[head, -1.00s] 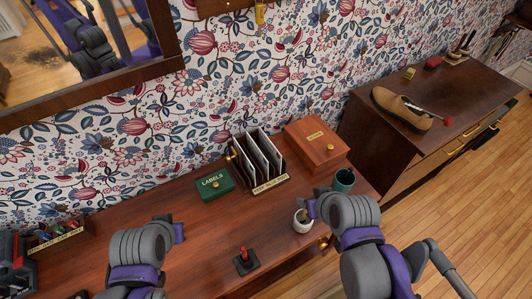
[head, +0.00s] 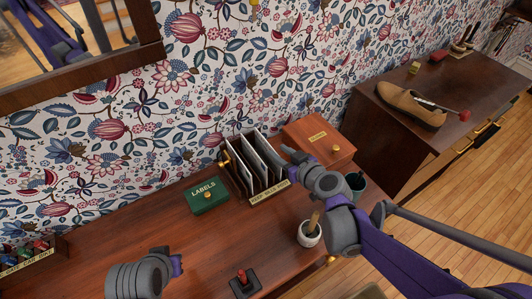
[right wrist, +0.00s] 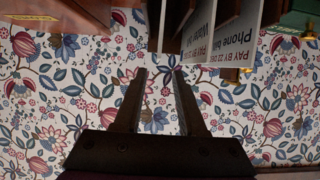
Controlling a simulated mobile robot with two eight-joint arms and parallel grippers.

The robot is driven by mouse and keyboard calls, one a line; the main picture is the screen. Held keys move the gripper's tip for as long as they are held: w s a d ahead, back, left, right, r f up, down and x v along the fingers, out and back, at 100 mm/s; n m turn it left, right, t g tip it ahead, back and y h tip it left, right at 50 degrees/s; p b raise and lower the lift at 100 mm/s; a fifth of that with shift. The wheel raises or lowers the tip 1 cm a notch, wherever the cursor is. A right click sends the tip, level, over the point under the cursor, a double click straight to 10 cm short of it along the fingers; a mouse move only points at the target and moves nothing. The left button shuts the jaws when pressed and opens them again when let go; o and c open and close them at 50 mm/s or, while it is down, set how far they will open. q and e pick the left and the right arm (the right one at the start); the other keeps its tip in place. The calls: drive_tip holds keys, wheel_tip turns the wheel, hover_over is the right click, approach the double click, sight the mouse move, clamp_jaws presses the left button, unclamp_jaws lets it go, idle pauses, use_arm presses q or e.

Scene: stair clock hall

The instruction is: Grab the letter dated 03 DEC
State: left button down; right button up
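The letter rack (head: 270,196) stands on the desk against the wall, with several upright pale letters (head: 262,158) in dark slots. In the right wrist view the letters hang upside down at the top; the right one (right wrist: 240,45) seems to read "Phone bill" with a pay-by date that looks like 22 DEC. Another letter (right wrist: 203,35) beside it is partly hidden and its date is unclear. I cannot make out 03 DEC. My right gripper (head: 290,153) is just right of the rack; its fingers (right wrist: 160,85) are apart and empty. My left gripper (head: 176,264) is low over the desk, its fingers unclear.
A green LABELS box (head: 208,197) is left of the rack, a wooden box (head: 320,142) right. A shoe (head: 408,104) lies on the right cabinet.

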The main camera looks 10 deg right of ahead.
sight(262, 146)
drive_tip(key=x, duration=0.8)
drive_tip(key=shift+w+d, duration=0.1)
clamp_jaws()
idle(1.3)
